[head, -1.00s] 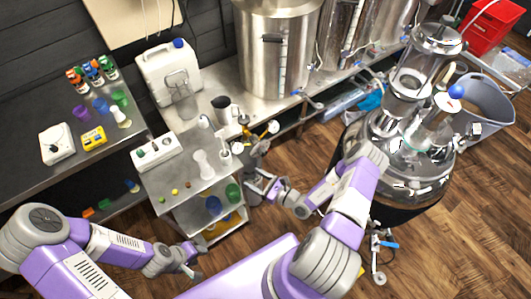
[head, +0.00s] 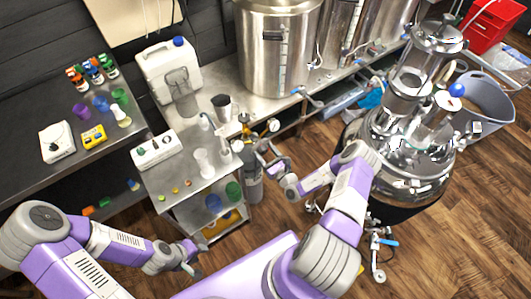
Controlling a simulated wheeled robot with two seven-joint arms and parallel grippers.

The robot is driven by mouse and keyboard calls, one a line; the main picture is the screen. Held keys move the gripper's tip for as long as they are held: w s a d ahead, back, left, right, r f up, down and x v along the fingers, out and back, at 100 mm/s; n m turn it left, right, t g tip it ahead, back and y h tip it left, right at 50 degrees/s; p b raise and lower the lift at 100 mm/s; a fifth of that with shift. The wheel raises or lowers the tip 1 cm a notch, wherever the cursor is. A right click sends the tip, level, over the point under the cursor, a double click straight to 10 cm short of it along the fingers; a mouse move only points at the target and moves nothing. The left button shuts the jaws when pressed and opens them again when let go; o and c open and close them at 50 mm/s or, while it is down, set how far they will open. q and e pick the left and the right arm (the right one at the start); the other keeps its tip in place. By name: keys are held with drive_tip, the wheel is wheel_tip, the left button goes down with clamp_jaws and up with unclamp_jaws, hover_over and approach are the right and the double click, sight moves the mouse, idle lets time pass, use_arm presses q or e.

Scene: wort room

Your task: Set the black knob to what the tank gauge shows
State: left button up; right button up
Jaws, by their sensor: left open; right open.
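A grey gas cylinder (head: 253,178) stands beside the cart, with brass fittings and small round dials (head: 273,125) at its top. The dials are too small to read. A white box (head: 154,149) on the cart has small dark, green and red controls; I cannot tell whether one of them is the black knob. My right gripper (head: 266,155) is open and empty, close to the cylinder's top fittings; I cannot tell if it touches them. My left gripper (head: 194,258) is open and empty, low in front of the cart.
The steel cart (head: 177,203) carries white bottles (head: 204,163) and small coloured pieces. A white jerrycan (head: 167,70) and a large steel kettle (head: 277,60) stand on the bench behind. A shiny still vessel (head: 400,150) stands to the right.

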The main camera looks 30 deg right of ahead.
drive_tip(key=shift+c, duration=0.4)
drive_tip(key=c, duration=0.9)
drive_tip(key=shift+c, duration=0.2)
drive_tip(key=shift+m, duration=0.3)
drive_tip(key=m, duration=0.4)
drive_tip(key=shift+d, duration=0.1)
drive_tip(key=shift+f+m, duration=0.1)
drive_tip(key=shift+m, duration=2.4)
drive_tip(key=o, duration=1)
